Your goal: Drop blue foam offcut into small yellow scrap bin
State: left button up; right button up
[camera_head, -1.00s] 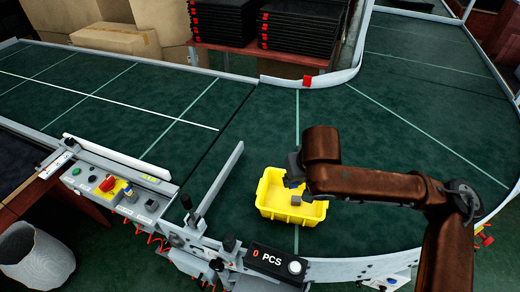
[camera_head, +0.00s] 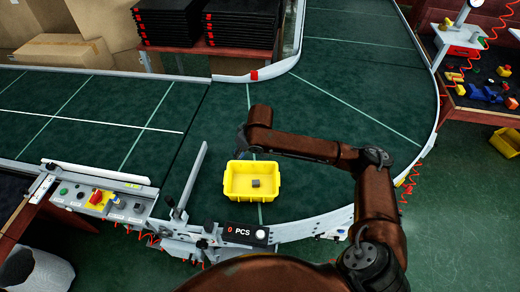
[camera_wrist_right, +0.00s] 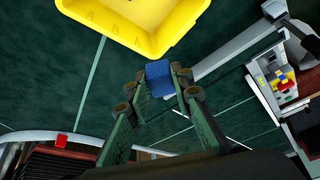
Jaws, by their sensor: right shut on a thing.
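The small yellow bin (camera_head: 252,198) stands upright on the dark green conveyor and holds a small grey block (camera_head: 256,183). In the right wrist view the bin (camera_wrist_right: 163,37) fills the top left. My right gripper (camera_head: 242,142) is just behind the bin's far rim in the head view, partly hidden by my arm. In the wrist view my right gripper (camera_wrist_right: 157,88) is shut on the blue foam offcut (camera_wrist_right: 159,75), which shows between the fingertips, apart from the bin. The offcut cannot be made out in the head view. My left gripper is not in view.
A grey guide bar (camera_head: 189,180) stands left of the bin. A control panel (camera_head: 103,201) and a counter box (camera_head: 243,232) line the near edge. Black trays (camera_head: 210,24) and cardboard boxes (camera_head: 60,50) are behind. The belt around the bin is mostly clear.

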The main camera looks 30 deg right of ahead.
pick_arm(q)
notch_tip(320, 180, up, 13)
jog(key=p, duration=1.1)
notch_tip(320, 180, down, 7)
jog(key=b, duration=0.7)
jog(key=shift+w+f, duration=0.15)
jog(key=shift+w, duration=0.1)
pick_arm(e)
jog(key=s+d+f+n, duration=0.2)
jog(key=d+f, duration=0.3)
jog(key=f, duration=0.5)
jog(key=shift+s+d+y, duration=0.25)
jog(key=shift+s+y, duration=0.15)
jog(key=shift+s, duration=0.1)
jog(key=o, duration=0.8)
jog(key=shift+o, duration=0.2)
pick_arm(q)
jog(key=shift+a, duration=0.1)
pick_arm(e)
jog(key=shift+r, duration=0.15)
